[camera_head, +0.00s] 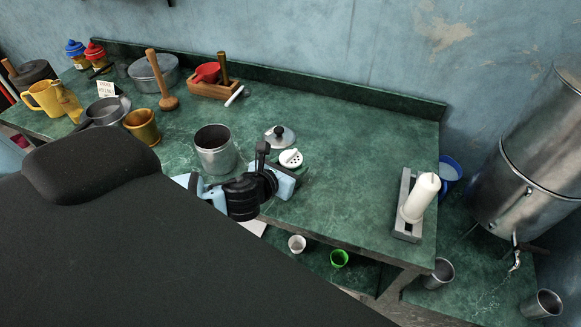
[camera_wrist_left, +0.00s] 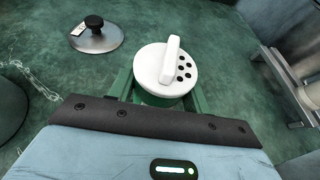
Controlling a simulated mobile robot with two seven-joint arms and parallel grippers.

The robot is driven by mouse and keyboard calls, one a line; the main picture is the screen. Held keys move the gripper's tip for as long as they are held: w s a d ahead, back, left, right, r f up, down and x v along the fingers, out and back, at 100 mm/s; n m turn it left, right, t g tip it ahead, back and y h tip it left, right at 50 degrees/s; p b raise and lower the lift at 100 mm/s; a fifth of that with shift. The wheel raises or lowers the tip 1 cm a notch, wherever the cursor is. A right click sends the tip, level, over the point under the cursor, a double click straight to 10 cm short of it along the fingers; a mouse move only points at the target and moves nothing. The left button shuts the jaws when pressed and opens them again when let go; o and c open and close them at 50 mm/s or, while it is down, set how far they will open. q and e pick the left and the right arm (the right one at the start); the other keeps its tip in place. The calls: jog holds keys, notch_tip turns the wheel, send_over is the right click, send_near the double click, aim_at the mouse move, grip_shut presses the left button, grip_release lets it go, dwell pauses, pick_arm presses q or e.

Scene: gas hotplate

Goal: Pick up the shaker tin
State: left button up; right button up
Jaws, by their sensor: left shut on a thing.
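The shaker tin has a white lid (camera_head: 291,158) with dark holes and a raised white bar across it. In the left wrist view the shaker tin (camera_wrist_left: 166,66) is upright, with a little of its green body showing below the lid. My left gripper (camera_head: 284,172) is at the tin's near side, its fingers on either side of the body and shut on it. The lower body is hidden behind the gripper, and I cannot tell whether it is off the counter. My right gripper is not in view.
A metal lid with a black knob (camera_head: 280,137) lies just behind the tin. An open metal pot (camera_head: 216,152) stands to the left. A candle in a grey holder (camera_head: 405,210) stands at the right. The green counter (camera_head: 350,150) is clear between.

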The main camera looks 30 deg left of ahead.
aim_at(286, 160)
pick_arm(q)
notch_tip(286, 160, up, 3)
jog(key=shift+f, duration=0.1)
jog(key=shift+s+r, duration=0.15)
jog(key=shift+r, duration=0.15)
jog(key=s+r, duration=0.1)
jog(key=s, duration=1.4)
jog(key=shift+s+a+r, duration=0.15)
jog(key=shift+s+a, duration=0.05)
jog(key=shift+s, duration=0.15)
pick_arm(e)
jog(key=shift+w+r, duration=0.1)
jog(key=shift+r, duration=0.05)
pick_arm(q)
jog(key=shift+w+r, duration=0.1)
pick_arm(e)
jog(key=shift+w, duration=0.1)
